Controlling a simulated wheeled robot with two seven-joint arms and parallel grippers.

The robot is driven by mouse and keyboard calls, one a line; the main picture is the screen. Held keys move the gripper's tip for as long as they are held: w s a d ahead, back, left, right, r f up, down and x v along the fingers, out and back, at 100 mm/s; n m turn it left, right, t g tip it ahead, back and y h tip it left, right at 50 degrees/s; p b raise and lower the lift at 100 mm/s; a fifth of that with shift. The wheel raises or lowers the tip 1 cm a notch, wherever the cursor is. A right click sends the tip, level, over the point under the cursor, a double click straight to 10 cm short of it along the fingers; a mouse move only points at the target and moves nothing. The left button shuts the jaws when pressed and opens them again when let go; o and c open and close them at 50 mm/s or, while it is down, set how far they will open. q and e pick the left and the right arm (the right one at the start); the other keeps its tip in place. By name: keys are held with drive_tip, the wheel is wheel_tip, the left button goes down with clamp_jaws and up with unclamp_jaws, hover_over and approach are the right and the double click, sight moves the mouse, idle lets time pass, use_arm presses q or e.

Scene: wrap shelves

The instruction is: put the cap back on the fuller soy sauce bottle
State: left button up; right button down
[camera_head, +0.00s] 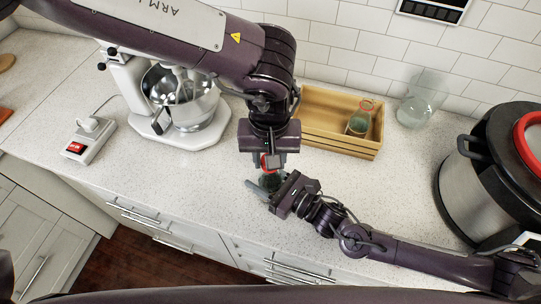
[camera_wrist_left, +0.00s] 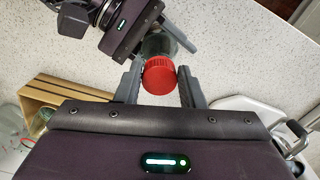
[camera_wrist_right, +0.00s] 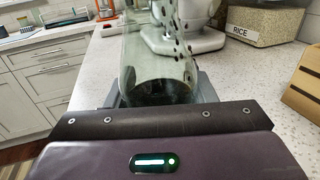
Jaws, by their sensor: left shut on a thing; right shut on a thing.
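The red cap (camera_wrist_left: 159,76) is between the fingers of my left gripper (camera_wrist_left: 160,88), which is shut on it. In the head view my left gripper (camera_head: 268,161) points down with the cap (camera_head: 268,163) at the bottle's top. The glass bottle (camera_wrist_right: 155,55) stands between the fingers of my right gripper (camera_wrist_right: 160,92), with dark liquid low in it. The bottle also shows in the head view (camera_head: 270,182), partly hidden by both grippers. The cap lines up with its neck; I cannot tell whether it is seated. A second bottle (camera_head: 358,122) with a red ring at its top stands in the wooden crate.
A stand mixer (camera_head: 180,115) and a switch box (camera_head: 88,140) are on the left. A glass jar (camera_head: 418,105) and a large steel pot (camera_head: 465,185) are on the right. The counter's front edge is close to my right gripper.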

use_arm(q)
drive_tip(key=o, duration=1)
drive_tip(key=shift+c, duration=0.2)
drive_tip(key=shift+r, duration=2.3)
drive_tip(key=shift+c, duration=0.4)
